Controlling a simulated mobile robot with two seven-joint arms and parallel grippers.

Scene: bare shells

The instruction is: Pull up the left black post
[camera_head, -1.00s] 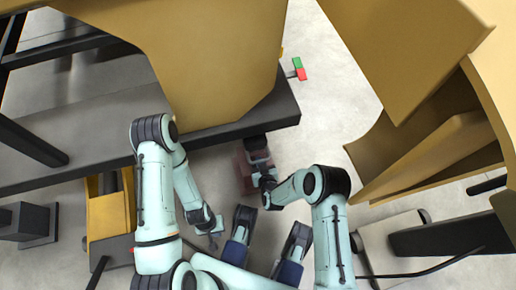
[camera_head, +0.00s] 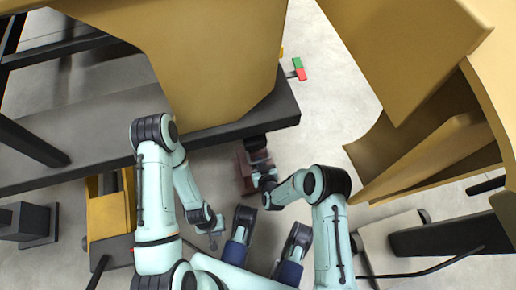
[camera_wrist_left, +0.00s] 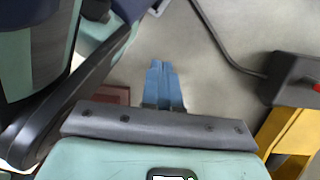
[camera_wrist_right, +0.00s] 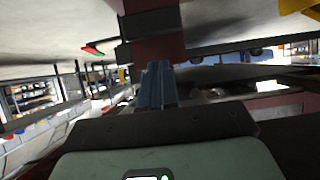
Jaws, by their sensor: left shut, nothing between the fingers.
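My left gripper (camera_head: 214,240) hangs low over the floor beside my base, pointing down in the head view. Its blue fingers (camera_wrist_left: 163,82) are together and empty in the left wrist view, with bare floor beyond. My right gripper (camera_head: 265,183) is beside a dark red column (camera_head: 244,172) at the platform's edge. In the right wrist view its blue fingers (camera_wrist_right: 156,85) look closed together, just in front of the red column (camera_wrist_right: 158,48). Black blocks (camera_wrist_right: 124,53) sit on that column's left side. I cannot tell for certain which part is the left black post.
A dark platform (camera_head: 90,155) carrying a large tan shell (camera_head: 205,60) spans the upper left. More tan shells (camera_head: 410,60) fill the right. A yellow box (camera_head: 108,210) and a black stand (camera_head: 38,222) are at left. A cable (camera_wrist_left: 222,50) crosses the floor.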

